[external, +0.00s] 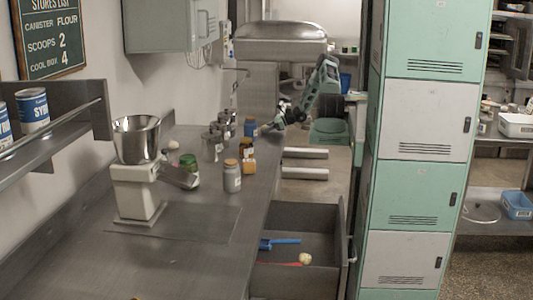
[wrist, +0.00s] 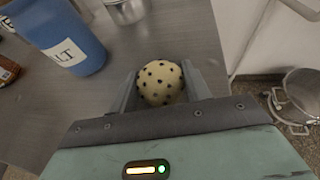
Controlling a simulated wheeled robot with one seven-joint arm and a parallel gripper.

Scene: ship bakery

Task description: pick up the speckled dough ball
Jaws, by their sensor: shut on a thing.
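The speckled dough ball (wrist: 160,83), cream with dark spots, sits between the two grey fingers of my gripper (wrist: 161,88) in the wrist view. The fingers are shut on its sides. The steel counter (wrist: 130,68) lies below; I cannot tell whether the ball touches it. In the external view my gripper (external: 270,127) is at the counter's far right edge, just right of a blue canister. The ball cannot be made out there.
The blue canister (wrist: 62,32), its label partly reading "LT", stands left of my gripper; it also shows in the external view (external: 250,127). Steel canisters (external: 213,143) and jars stand nearby. A steel pot (wrist: 302,92) is right, beyond the counter edge. An open drawer (external: 325,245) juts out nearer the camera.

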